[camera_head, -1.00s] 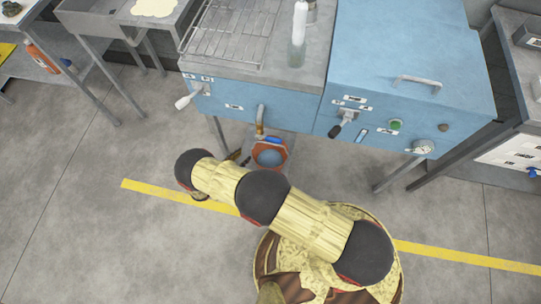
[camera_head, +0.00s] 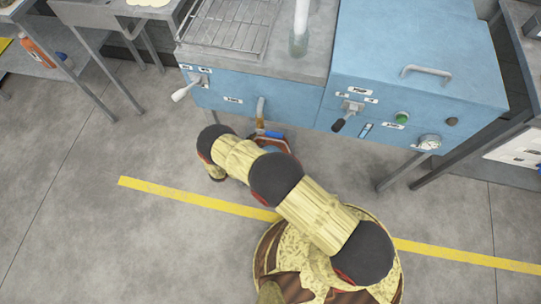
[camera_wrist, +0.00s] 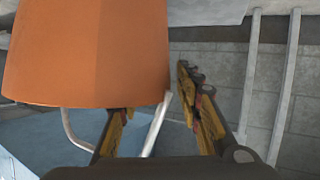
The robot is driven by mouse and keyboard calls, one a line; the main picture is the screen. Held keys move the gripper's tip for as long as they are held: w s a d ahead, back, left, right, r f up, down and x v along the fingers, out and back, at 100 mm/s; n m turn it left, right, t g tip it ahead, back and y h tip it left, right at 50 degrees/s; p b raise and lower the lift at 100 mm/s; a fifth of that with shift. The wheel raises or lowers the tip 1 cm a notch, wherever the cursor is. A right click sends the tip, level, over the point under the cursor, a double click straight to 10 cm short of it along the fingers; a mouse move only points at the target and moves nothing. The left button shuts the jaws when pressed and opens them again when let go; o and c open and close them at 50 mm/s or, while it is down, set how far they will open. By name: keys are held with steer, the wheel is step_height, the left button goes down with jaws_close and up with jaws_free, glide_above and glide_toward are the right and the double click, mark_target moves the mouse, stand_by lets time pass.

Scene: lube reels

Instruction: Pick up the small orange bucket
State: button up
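The small orange bucket (camera_head: 270,147) is below the pipe at the front of the blue machine in the head view, mostly hidden by my arm. In the wrist view the bucket (camera_wrist: 90,50) fills the upper left, close to the camera. My gripper (camera_wrist: 152,92) is open, its two fingers spread apart. The left finger meets the bucket's lower edge in the picture, and its tip seems hidden there. The right finger is just beside the bucket's right edge. I cannot tell whether either finger touches it.
The blue machine (camera_head: 410,60) stands behind the bucket, with a pipe (camera_head: 260,110) and levers on its front. Grey floor with a yellow line (camera_head: 180,195) is open to the left.

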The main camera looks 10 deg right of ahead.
steer(key=shift+w+d+f, duration=0.1)
steer(key=shift+w+d, duration=0.05)
steer(key=shift+w, duration=0.1)
steer(key=shift+c, duration=1.2)
jaws_close()
